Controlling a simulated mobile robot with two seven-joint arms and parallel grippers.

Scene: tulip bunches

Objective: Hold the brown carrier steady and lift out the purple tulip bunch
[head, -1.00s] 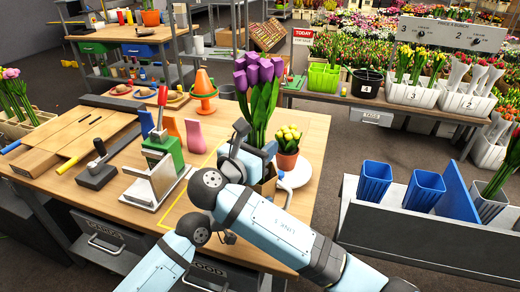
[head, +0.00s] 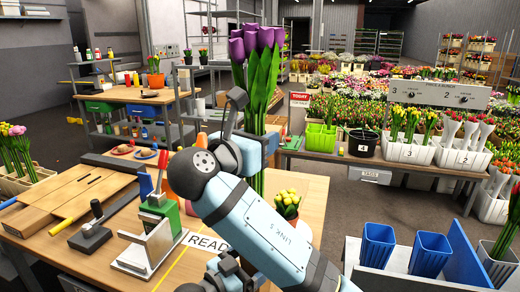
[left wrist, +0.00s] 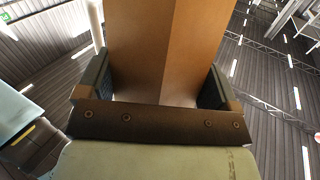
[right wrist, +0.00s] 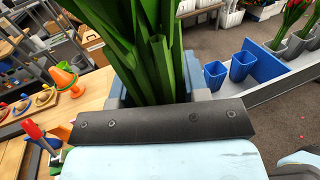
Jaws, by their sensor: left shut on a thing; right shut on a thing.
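The purple tulip bunch (head: 257,40) stands upright in the head view, its blooms high above the table. My right gripper (head: 255,145) is shut around its green stems, which fill the space between the fingers in the right wrist view (right wrist: 150,60). The brown carrier (left wrist: 155,50) sits between the fingers of my left gripper (left wrist: 155,95) in the left wrist view, and that gripper is shut on it. In the head view the carrier is hidden behind my right arm, so I cannot see how far the stems clear it.
A small pot of yellow tulips (head: 287,204) stands on the table just right of my right arm. A green and metal press (head: 153,237) and a "READY" marking (head: 208,243) lie to the left. Blue bins (head: 378,245) stand on the right shelf.

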